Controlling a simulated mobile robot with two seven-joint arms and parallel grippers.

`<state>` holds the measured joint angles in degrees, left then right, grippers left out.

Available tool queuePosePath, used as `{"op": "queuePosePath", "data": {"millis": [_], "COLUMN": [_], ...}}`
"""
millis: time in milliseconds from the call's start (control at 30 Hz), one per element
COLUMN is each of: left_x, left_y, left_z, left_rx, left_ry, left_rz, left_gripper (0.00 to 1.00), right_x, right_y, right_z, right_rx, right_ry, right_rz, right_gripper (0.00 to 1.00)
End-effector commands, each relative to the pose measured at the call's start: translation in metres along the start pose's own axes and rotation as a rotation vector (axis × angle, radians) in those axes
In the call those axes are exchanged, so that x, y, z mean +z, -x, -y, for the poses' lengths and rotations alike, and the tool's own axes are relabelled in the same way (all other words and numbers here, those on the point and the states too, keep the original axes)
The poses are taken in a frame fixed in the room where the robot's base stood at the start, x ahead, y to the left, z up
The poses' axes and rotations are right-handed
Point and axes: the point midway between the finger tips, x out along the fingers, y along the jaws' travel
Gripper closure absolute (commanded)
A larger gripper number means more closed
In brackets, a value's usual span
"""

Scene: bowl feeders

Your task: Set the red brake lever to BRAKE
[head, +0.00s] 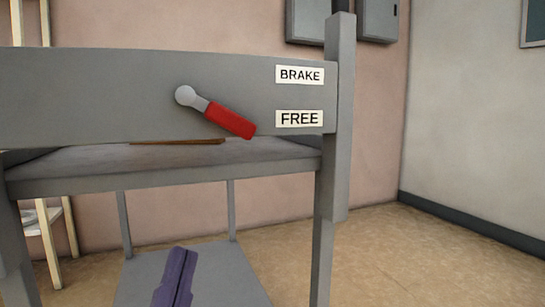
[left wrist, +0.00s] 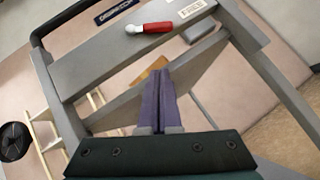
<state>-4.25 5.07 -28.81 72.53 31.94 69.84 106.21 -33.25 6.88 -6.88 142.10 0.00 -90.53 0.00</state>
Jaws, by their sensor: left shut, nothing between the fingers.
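The red brake lever (head: 231,121) is mounted on the grey front panel of a cart-like frame. Its arm runs from a round grey pivot down to the right, and the red grip ends a little left of and below the FREE plate (head: 299,119). The BRAKE plate (head: 299,75) is above FREE. The lever also shows in the left wrist view (left wrist: 152,28). My left gripper (head: 181,252) has purple fingers, shut and empty, well below the lever and apart from it. It points toward the frame in the left wrist view (left wrist: 158,72). My right gripper is not in view.
The grey panel (head: 90,95) spans the front above a shelf (head: 70,165). A grey post (head: 341,120) stands right of the plates. A brown flat object (head: 178,142) lies on the shelf. Open floor (head: 440,260) is at right.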

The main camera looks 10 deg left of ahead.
Motion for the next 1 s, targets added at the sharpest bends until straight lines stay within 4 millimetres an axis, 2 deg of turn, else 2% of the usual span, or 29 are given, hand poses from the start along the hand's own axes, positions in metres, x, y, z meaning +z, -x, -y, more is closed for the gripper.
{"op": "queuePosePath", "data": {"millis": [167,533,733,1000], "left_x": [0.001,0.001,0.022,0.029], "left_y": [-0.024,-0.101,-0.120,-0.126], "left_z": [-0.001,-0.001,-0.001,0.000], "left_rx": [0.004,0.005,0.003,0.001], "left_ry": [0.000,0.001,0.002,-0.001], "left_rz": [0.004,0.003,0.001,0.000], "left_gripper": [1.00,1.00,1.00,1.00], "right_x": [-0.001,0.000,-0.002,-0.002], "right_y": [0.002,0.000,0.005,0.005], "right_z": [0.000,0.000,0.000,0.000], "right_rx": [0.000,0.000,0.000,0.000], "right_ry": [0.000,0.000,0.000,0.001], "right_rz": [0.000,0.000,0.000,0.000], "right_gripper": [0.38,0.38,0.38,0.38]}}
